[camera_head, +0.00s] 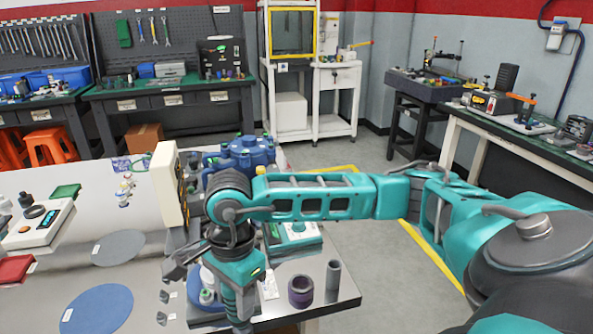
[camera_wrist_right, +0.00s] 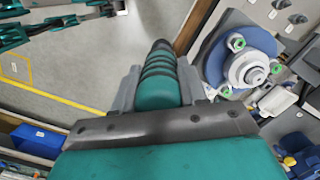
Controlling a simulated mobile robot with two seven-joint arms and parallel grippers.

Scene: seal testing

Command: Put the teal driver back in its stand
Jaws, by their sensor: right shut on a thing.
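My right gripper (camera_head: 238,281) points down over the front edge area of the light-topped table. In the right wrist view its grey fingers (camera_wrist_right: 160,92) are shut on the teal driver (camera_wrist_right: 158,72), whose ribbed, rounded handle shows between them. In the head view the teal driver (camera_head: 238,303) shows only partly below the gripper. The rest of it is hidden or cut off. I cannot make out the driver's stand with certainty in either view. My left gripper is not in view.
A blue round flange with a white hub (camera_wrist_right: 250,68) and green knobs is close beside the gripper. A purple ring (camera_head: 301,291) and a grey cylinder (camera_head: 333,277) stand to its right. A large blue housing (camera_head: 246,153) stands behind my arm.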

